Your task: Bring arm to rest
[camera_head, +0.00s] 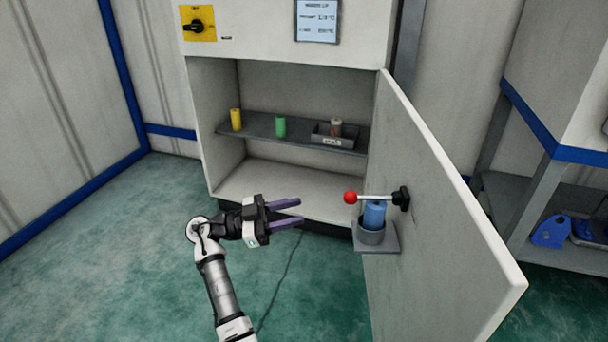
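My gripper (286,213) is at the end of my arm, in front of the open cabinet. Its two purple fingers point right and are spread apart with nothing between them. My arm reaches up from the bottom edge of the view and bends at the wrist. The fingertips are to the left of a blue cylinder (374,214), with a clear gap. The blue cylinder stands in a grey cup holder (370,235) on a small ledge on the cabinet door.
The cabinet door (440,200) stands open on the right. It carries a lever with a red knob (351,198). Inside, a shelf (262,126) holds a yellow cylinder (236,119), a green cylinder (281,126) and a grey tray (336,141). Green floor is free at left.

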